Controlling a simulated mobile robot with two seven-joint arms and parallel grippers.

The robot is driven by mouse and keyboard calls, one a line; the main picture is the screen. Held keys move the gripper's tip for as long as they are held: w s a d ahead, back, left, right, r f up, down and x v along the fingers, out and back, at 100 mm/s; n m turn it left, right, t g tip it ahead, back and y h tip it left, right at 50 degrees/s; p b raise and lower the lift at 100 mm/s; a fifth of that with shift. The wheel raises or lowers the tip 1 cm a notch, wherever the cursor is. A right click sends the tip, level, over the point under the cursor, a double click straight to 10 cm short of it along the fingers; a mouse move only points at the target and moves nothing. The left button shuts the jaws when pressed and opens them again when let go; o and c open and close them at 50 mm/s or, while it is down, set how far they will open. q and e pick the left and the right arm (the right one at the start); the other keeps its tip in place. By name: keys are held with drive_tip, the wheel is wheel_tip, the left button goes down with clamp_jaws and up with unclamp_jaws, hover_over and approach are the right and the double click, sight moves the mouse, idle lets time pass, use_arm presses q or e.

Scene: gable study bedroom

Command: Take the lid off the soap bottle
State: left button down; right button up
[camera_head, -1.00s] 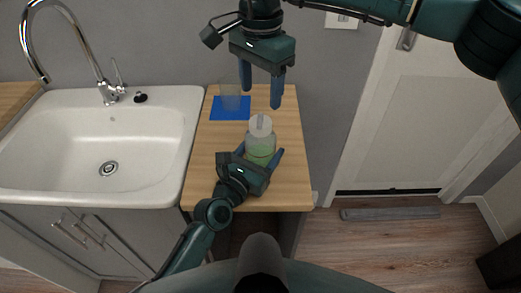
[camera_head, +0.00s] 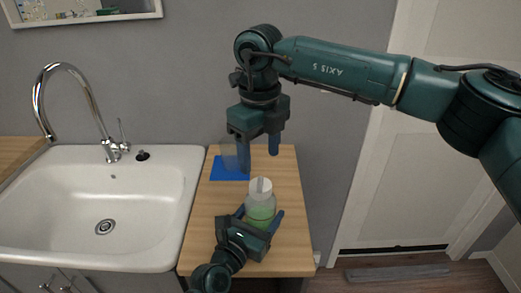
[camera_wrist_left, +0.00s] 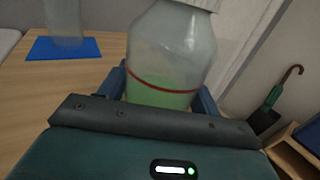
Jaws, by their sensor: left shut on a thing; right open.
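The soap bottle (camera_head: 261,209) stands upright on the wooden counter, clear-walled with green liquid low inside. Its white lid (camera_head: 260,187) is on top. In the left wrist view the bottle (camera_wrist_left: 172,55) fills the middle, with a red line around it, and the lid's lower edge (camera_wrist_left: 205,4) shows at the top. My left gripper (camera_head: 262,218) is shut on the bottle's lower body, from the front. My right gripper (camera_head: 259,155) is open and empty, pointing down above and behind the lid, apart from it.
A blue mat (camera_head: 229,174) with a clear cup (camera_head: 229,155) on it lies at the back left of the wooden counter (camera_head: 203,231). The white sink (camera_head: 60,210) with its chrome tap (camera_head: 91,98) is to the left. A white door (camera_head: 405,150) is on the right.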

sight(260, 184)
drive_tip(key=m, duration=0.4)
drive_tip(key=shift+m, duration=0.4)
drive_tip(key=m, duration=0.8)
drive_tip(key=shift+m, duration=0.3)
drive_tip(key=m, duration=0.4)
drive_tip(key=shift+m, duration=0.4)
drive_tip(key=shift+f, duration=4)
